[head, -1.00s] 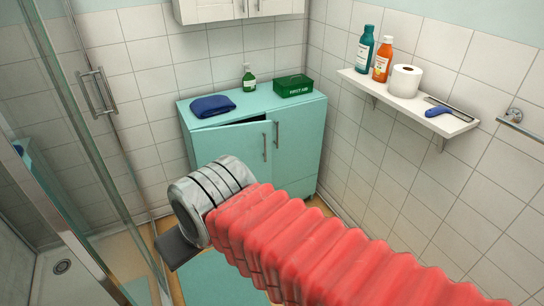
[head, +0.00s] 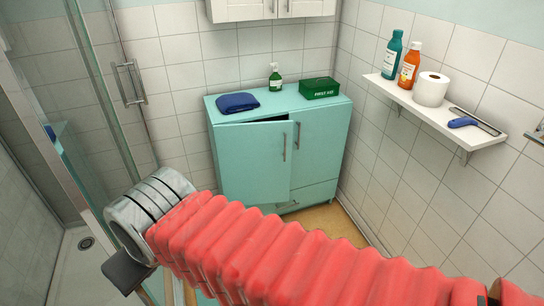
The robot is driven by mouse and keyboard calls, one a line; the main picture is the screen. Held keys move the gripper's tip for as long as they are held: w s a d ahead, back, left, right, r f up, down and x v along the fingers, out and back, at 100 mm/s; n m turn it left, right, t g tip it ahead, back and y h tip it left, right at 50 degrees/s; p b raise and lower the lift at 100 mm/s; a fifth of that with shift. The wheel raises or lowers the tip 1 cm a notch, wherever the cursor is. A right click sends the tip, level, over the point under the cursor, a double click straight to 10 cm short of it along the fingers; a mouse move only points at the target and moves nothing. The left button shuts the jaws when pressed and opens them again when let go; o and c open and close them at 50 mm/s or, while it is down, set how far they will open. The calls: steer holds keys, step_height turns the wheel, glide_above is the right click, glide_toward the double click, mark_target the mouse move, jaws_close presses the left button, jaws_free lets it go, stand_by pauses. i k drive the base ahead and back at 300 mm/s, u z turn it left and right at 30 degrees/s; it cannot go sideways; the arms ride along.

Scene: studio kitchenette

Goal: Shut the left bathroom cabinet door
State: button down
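The turquoise cabinet (head: 320,155) stands against the back tiled wall. Its left door (head: 245,165) is ajar, with a dark gap along its top edge towards the middle of the cabinet. The left door's bar handle (head: 284,147) is near its right edge. The right door looks flush, with its own handle (head: 297,135). My gripper (head: 124,271) shows only as a dark piece at the lower left, in front of and left of the cabinet and apart from the door. Its fingers cannot be made out.
A blue folded towel (head: 237,102), green soap bottle (head: 275,77) and green first-aid box (head: 320,88) sit on the cabinet. A glass shower panel (head: 105,90) stands at left. A white wall shelf (head: 430,108) with bottles juts out at right. Some floor (head: 335,222) is clear before the cabinet.

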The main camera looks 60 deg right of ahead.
mark_target(254, 159)
steer(key=u, duration=0.85)
steer(key=k, duration=1.3)
steer(key=z, duration=1.5)
steer(key=i, duration=0.5)
